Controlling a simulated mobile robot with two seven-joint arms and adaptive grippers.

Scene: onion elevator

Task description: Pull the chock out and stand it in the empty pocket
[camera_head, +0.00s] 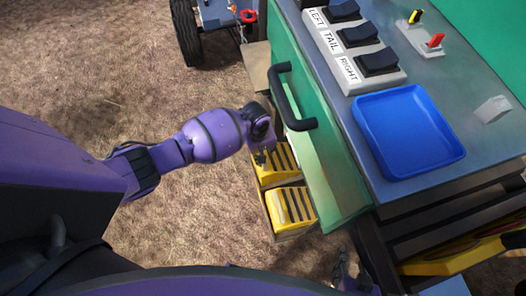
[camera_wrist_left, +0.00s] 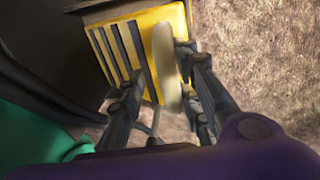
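Two yellow chocks with dark stripes sit side by side in a holder below the green panel: the upper chock (camera_head: 283,157) and the lower chock (camera_head: 293,207). My left gripper (camera_head: 261,157) is at the upper chock, mostly hidden behind its own wrist. In the left wrist view, a striped yellow chock (camera_wrist_left: 128,55) lies beyond the fingers of my left gripper (camera_wrist_left: 155,100). The fingers are apart, with a pale upright handle (camera_wrist_left: 166,68) between them, close to the right finger. My right gripper (camera_head: 341,268) is low in the head view, its fingertips small and dark. I cannot make out an empty pocket.
A green panel with a black handle (camera_head: 290,100) stands right beside my left wrist. The grey top above holds a blue tray (camera_head: 408,132) and labelled switches (camera_head: 358,38). A wheeled cart (camera_head: 215,14) stands at the far left. Dry ground left of the holder is clear.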

